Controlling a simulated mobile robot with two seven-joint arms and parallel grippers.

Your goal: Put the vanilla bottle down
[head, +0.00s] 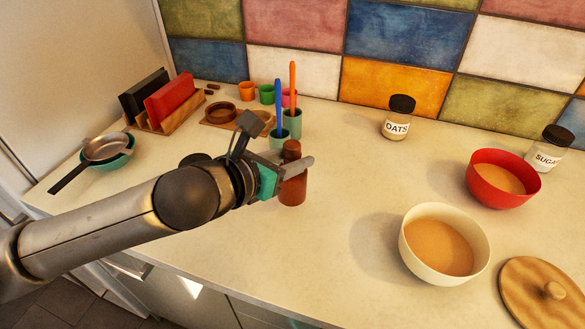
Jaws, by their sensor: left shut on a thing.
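The vanilla bottle (292,189) is a small brown bottle with a darker brown cap, in the middle of the head view. It is upright, at the near-left part of the counter (330,259). My left gripper (289,173) reaches in from the left and is shut on the bottle at its upper body. The bottle's base looks to be at or close above the counter; I cannot tell whether it touches. The gripper hides part of the bottle's left side. My right gripper is not in view.
A cream bowl (421,262), a red bowl (482,193) and a wooden lid (525,290) are at right. Counter between bottle and cream bowl is clear.

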